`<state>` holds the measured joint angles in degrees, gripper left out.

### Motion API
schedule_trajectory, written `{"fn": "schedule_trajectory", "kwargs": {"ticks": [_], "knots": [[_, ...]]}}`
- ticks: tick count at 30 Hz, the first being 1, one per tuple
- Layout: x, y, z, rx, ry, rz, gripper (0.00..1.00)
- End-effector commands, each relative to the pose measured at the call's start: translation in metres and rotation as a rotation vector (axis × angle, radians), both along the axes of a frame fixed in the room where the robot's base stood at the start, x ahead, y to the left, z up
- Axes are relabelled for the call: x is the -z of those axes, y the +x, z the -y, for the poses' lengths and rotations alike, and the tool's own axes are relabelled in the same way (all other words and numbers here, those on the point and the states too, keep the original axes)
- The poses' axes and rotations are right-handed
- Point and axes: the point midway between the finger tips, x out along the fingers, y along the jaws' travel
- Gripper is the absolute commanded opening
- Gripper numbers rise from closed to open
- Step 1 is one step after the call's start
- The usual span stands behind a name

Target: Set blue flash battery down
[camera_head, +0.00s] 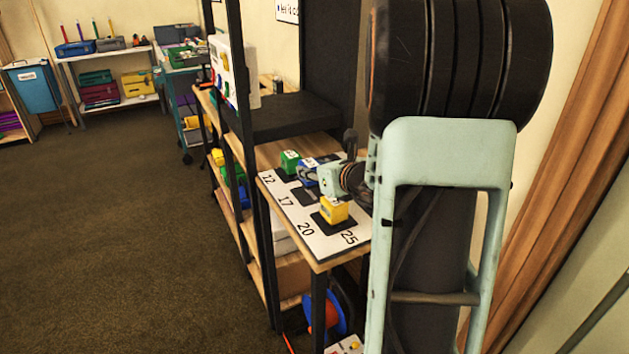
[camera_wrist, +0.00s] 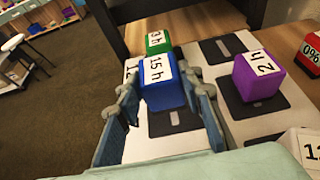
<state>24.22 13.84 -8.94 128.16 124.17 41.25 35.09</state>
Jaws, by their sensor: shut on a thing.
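The blue flash battery (camera_wrist: 162,95), a block with a white label reading "15 h", sits between the two fingers of my gripper (camera_wrist: 160,85) in the wrist view. The fingers are shut on its sides. In the head view the battery (camera_head: 307,172) is at the end of my gripper (camera_head: 318,177), over the white board (camera_head: 285,205) with dark pads and numbers. A dark pad (camera_wrist: 176,122) shows just on the near side of the battery. Its underside is hidden, so I cannot tell whether it touches the board.
A green block (camera_wrist: 158,40) stands close behind the battery. A purple block (camera_wrist: 259,78) stands on a pad to the right, with a red block (camera_wrist: 310,54) at the edge. In the head view a yellow block (camera_head: 334,209) stands nearer. An empty pad (camera_wrist: 222,47) lies behind.

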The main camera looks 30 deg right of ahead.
Motion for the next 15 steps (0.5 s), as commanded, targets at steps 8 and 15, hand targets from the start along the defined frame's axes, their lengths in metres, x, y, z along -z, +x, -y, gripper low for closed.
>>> {"fn": "schedule_trajectory", "kwargs": {"ticks": [8,15], "knots": [[0.033,-0.002,-0.005,0.005,0.001,0.002,0.0],[0.031,-0.002,-0.005,0.004,0.0,0.003,0.0]]}}
